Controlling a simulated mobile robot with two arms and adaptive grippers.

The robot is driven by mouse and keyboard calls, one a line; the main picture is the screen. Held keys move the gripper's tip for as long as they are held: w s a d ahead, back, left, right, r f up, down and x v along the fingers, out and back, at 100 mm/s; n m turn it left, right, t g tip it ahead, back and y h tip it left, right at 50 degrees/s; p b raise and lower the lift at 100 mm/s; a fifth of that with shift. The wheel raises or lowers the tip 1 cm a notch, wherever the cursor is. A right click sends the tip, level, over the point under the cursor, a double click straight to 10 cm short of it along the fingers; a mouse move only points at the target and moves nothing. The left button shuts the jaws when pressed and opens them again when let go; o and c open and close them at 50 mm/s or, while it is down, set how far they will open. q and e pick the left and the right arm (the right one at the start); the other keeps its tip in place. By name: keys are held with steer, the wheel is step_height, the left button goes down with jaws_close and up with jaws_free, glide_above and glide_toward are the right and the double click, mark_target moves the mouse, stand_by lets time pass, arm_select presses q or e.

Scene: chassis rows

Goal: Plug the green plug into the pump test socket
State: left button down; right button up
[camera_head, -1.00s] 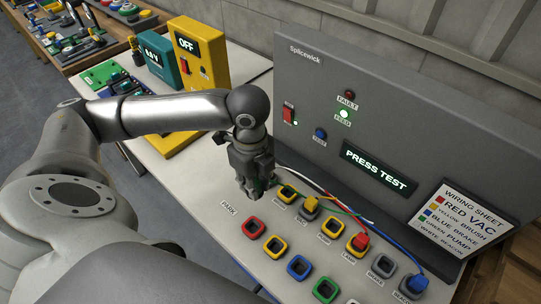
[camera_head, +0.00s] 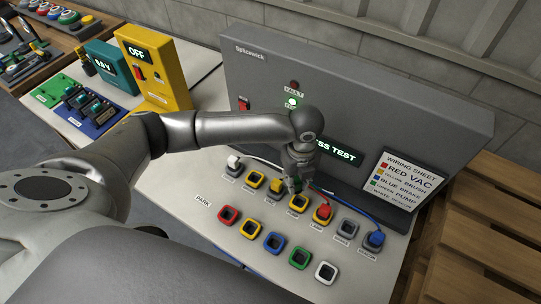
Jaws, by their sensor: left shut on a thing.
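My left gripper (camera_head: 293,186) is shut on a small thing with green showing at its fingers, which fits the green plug. The plug itself is almost wholly hidden by the fingers. The gripper is over the back row of sockets, just behind the empty yellow-rimmed socket (camera_head: 299,203), whose small label seems to read PUMP. I cannot tell whether the plug touches this socket. My right gripper is not in view.
Beside that socket, a yellow plug (camera_head: 277,186) sits on the left and a red plug (camera_head: 323,211) on the right. A blue plug (camera_head: 375,239) and a white plug (camera_head: 233,163) are further out. The grey panel (camera_head: 400,120) stands behind; empty park sockets lie in front.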

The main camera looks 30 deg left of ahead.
mark_target(301, 190)
arm_select(q)
steer(key=shift+w+d+f+m, duration=0.1)
steer(key=shift+w+d+m, duration=0.1)
steer(key=shift+d, duration=0.2)
steer(key=shift+w+d+f+m, duration=0.1)
steer(key=shift+d+m, duration=0.1)
steer(key=shift+d, duration=0.2)
step_height(301, 190, down, 5)
steer(key=b, duration=0.5)
steer(key=shift+r, duration=0.1)
steer(key=shift+r, duration=0.1)
steer(key=shift+p, duration=0.4)
steer(key=shift+p, duration=0.4)
steer(key=shift+f+b, duration=0.7)
steer(key=shift+f, duration=0.75)
steer(key=c, duration=1.2)
jaws_free()
